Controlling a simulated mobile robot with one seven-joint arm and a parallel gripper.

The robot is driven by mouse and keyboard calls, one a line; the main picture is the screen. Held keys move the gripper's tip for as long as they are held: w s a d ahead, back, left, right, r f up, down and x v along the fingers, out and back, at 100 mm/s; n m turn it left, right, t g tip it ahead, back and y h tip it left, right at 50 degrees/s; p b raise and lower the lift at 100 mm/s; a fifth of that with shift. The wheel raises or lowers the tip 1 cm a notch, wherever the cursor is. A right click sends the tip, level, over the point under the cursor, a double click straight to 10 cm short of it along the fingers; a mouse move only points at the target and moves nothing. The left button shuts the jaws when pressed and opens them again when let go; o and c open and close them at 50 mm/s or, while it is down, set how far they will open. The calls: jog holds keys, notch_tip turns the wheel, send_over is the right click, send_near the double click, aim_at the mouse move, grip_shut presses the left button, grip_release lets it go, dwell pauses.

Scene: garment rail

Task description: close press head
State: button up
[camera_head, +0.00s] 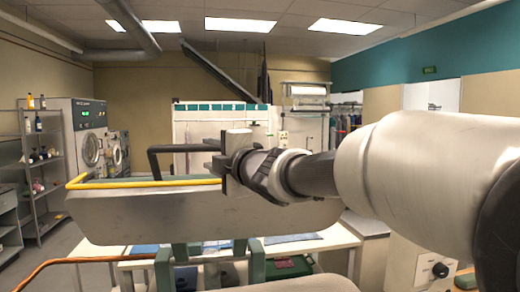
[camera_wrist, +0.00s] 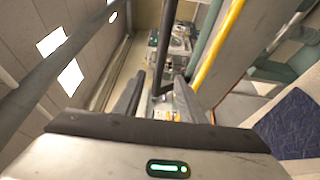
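The press head (camera_head: 200,212) is a long grey shell with a yellow rail along its upper edge, raised above the work tables. A black handle bar (camera_head: 180,149) rises from its left part and runs right to my gripper (camera_head: 226,160). In the wrist view my gripper (camera_wrist: 160,98) has its two dark fingers apart. The black handle bar (camera_wrist: 163,50) runs between them, with a visible gap on each side. The yellow rail (camera_wrist: 219,45) lies to the right of the fingers. The pressing surface under the head is mostly hidden in the head view.
White tables (camera_head: 315,243) with folded blue cloths (camera_head: 292,239) stand below and behind the head. A shelf with bottles (camera_head: 40,160) and washing machines (camera_head: 88,140) are at the left. An orange hose (camera_head: 60,264) crosses the lower left. Floor shows at the left.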

aim_at(195, 149)
jog(key=p+x, duration=0.1)
jog(key=x, duration=1.1)
jog(key=shift+w+a, duration=0.2)
grip_shut()
